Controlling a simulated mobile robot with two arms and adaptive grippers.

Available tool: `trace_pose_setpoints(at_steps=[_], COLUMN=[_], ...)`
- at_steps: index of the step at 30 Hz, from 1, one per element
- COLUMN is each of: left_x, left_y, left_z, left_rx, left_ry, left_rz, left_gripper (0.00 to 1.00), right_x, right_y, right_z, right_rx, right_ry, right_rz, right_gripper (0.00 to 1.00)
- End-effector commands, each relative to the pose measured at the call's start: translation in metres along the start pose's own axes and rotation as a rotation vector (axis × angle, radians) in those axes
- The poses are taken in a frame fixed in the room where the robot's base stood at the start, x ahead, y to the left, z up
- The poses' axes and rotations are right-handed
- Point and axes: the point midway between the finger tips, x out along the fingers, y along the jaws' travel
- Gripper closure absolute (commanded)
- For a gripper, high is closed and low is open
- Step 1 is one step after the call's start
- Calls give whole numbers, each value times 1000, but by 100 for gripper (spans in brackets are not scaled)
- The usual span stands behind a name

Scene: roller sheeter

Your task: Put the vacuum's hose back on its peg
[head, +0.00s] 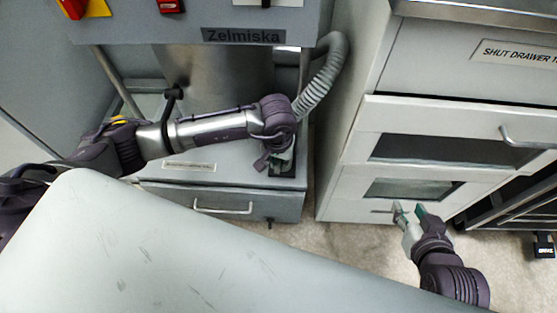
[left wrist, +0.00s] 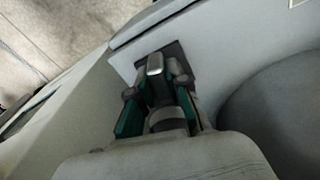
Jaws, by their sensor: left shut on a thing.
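The grey ribbed hose (head: 318,85) curves down from the right of the machine and passes behind my left wrist, where its lower end is hidden. My left gripper (head: 275,162) is over the low cabinet beside the steel drum. In the left wrist view its green-padded fingers (left wrist: 155,100) are closed around a small grey piece (left wrist: 155,66) over a dark plate. I cannot tell whether this piece is the hose's end. A dark knobbed stub (head: 174,93), possibly the peg, stands by the drum's left side. My right gripper (head: 408,210) is open and empty in front of the drawers.
The machine panel labelled Zelmiska (head: 243,36) hangs over the steel drum (head: 225,85). A low drawer (head: 222,205) is shut below. A white drawer unit (head: 440,120) stands right. A black rack (head: 515,210) is beyond it. Bare floor (head: 350,245) lies between.

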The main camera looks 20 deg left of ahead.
Motion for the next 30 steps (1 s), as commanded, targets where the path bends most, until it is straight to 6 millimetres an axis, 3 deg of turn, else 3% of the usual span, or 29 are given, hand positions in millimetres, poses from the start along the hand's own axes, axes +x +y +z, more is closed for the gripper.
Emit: trace_pose_setpoints(at_steps=[24,25,30], left_x=[0,0,1], left_y=[0,0,0], left_z=[-1,-1,0], left_rx=[0,0,0], left_ry=[3,3,2], left_rz=[1,1,1], left_gripper=[100,79,55], right_x=[1,1,1], right_y=[-1,-1,-1], right_z=[-7,-7,-7], right_rx=[-1,-1,-1], right_ry=[35,35,35], right_rz=[-3,-3,-3], right_gripper=[60,60,60])
